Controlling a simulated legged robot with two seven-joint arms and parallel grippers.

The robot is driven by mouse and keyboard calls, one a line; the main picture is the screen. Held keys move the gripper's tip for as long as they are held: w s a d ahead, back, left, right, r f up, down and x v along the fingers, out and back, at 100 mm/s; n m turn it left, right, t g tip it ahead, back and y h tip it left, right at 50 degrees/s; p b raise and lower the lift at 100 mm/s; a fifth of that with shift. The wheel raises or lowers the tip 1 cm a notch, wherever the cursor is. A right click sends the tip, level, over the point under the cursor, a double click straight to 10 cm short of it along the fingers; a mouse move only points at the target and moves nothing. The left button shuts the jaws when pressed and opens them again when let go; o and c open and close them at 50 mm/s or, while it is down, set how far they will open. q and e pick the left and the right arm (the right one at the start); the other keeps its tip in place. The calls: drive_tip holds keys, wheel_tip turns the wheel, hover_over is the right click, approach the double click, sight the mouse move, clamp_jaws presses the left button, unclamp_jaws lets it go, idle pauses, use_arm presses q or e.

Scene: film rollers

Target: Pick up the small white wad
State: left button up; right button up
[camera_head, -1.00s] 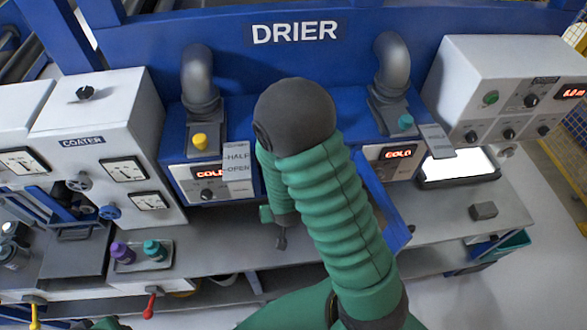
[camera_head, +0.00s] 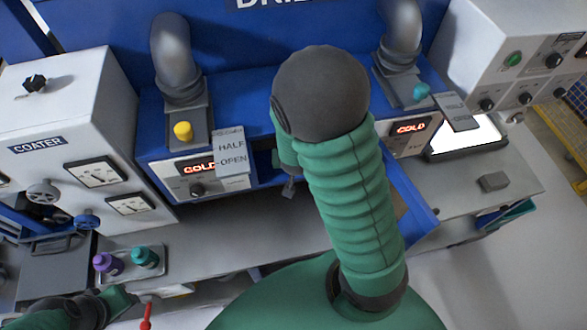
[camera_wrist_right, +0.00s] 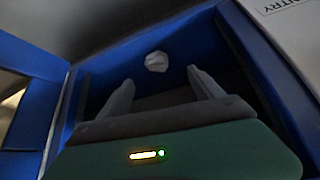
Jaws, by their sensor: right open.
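A small white wad (camera_wrist_right: 156,62) lies inside a dark blue-walled recess in the right wrist view. My right gripper (camera_wrist_right: 162,84) is open, its two pale fingers spread to either side and just short of the wad, not touching it. In the head view my right arm reaches into the blue drier, and its sleeve and dark joint hide most of the gripper and the wad. Part of my left arm shows at the lower left of the head view, with its fingertips not discernible.
The blue drier walls (camera_wrist_right: 268,75) stand close on both sides of my right gripper. In the head view, a hanging half-open label (camera_head: 231,152), two grey pipes and a yellow knob (camera_head: 183,131) sit near the arm. A tray with purple and teal bottles (camera_head: 108,263) stands left.

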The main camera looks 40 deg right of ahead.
drive_tip(key=x, duration=0.2)
drive_tip(key=d+x, duration=0.1)
drive_tip(key=x, duration=0.2)
drive_tip(key=shift+d+f, duration=0.1)
drive_tip(key=shift+d, duration=0.1)
drive_tip(key=shift+w+d+f, duration=0.1)
drive_tip(key=shift+d+f, duration=0.1)
drive_tip(key=shift+f, duration=0.1)
drive_tip(key=x, duration=0.1)
drive_tip(key=p+x, duration=0.1)
drive_tip(key=x, duration=0.1)
drive_tip(key=shift+w+a+f, duration=0.1)
drive_tip(key=shift+a, duration=0.25)
drive_tip(key=shift+w+f, duration=0.2)
drive_tip(key=shift+w, duration=0.05)
drive_tip(key=shift+w+f, duration=0.1)
drive_tip(key=shift+w, duration=0.05)
drive_tip(key=shift+s+d, duration=0.25)
drive_tip(key=shift+d, duration=0.15)
drive_tip(key=c, duration=0.9)
drive_tip(key=shift+a, duration=0.15)
drive_tip(key=c, duration=0.5)
use_arm(q)
drive_tip(key=shift+w+d+r, duration=0.15)
drive_tip(key=shift+d+r, duration=0.2)
drive_tip(key=shift+r, duration=0.1)
use_arm(e)
drive_tip(key=shift+w+a, duration=0.15)
